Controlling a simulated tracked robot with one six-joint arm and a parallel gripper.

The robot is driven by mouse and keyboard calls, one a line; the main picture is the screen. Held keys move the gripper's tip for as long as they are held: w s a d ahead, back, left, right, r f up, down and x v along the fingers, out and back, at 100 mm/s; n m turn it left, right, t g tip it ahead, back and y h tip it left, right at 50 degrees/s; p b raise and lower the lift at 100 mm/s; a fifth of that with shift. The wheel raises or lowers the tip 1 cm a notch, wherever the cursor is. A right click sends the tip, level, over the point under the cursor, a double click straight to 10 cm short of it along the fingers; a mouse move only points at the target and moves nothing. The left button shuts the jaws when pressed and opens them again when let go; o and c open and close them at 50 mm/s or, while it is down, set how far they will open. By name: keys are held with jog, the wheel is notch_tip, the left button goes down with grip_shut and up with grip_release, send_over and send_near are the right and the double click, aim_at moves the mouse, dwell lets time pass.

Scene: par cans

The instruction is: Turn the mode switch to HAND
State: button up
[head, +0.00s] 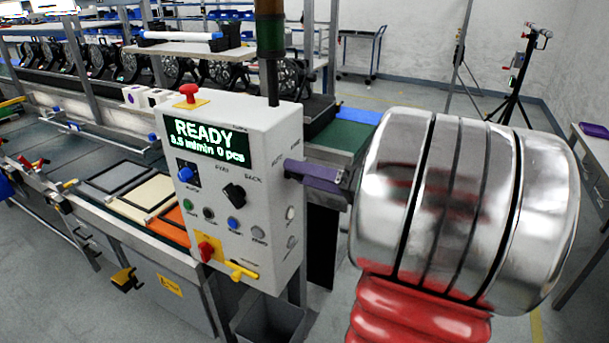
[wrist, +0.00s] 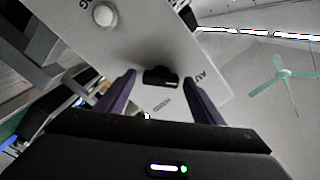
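The grey control box (head: 245,180) stands left of centre in the head view, with a lit screen reading READY. The mode switch (wrist: 160,77) is a small black knob on its panel, in the middle of the wrist view. A label that looks like MODE lies beside it, with part of another label to its right. My gripper (head: 288,168) has purple fingers pointed at the panel's right part. They hide the switch in the head view. In the wrist view the fingers stand apart, one each side of the knob, with visible gaps. Contact cannot be told.
Another black knob (head: 234,194), a blue knob (head: 187,171) and several buttons share the panel. A white button (head: 290,213) sits below my fingers. A red mushroom button (head: 189,93) tops the box. A conveyor line with trays runs left.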

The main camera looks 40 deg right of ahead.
jog(key=c, duration=0.9)
jog(key=shift+a, duration=0.15)
jog(key=shift+c, duration=0.5)
jog(key=shift+m, duration=0.5)
jog(key=shift+f+m, duration=0.2)
jog(key=shift+m, duration=3.6)
jog(key=shift+f+m, duration=0.2)
jog(key=shift+m, duration=3.6)
